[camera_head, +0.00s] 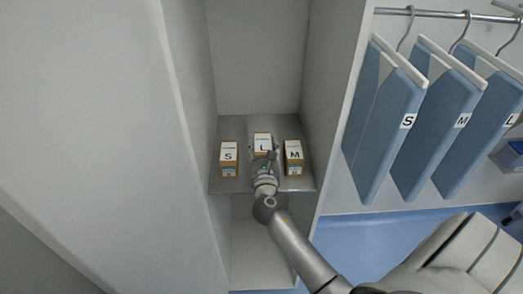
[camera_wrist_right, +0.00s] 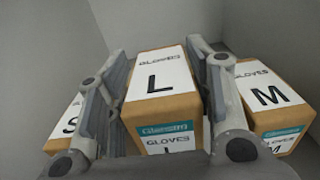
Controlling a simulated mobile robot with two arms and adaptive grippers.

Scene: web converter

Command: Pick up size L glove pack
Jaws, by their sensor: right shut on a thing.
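The size L glove pack (camera_head: 263,142) is an orange-brown box with a white label, the middle one of three on a shelf in a cabinet. My right gripper (camera_head: 269,158) reaches to it from the front. In the right wrist view the L pack (camera_wrist_right: 158,86) is between the two fingers of my right gripper (camera_wrist_right: 160,105), which is shut on it. The fingers cover parts of its sides. I cannot tell whether it touches the shelf. My left gripper is not in view.
The S pack (camera_head: 229,158) stands close on the left and the M pack (camera_head: 293,157) close on the right. Cabinet walls (camera_head: 335,90) flank the grey shelf (camera_head: 241,126). Blue garments (camera_head: 385,120) hang from a rail outside, to the right.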

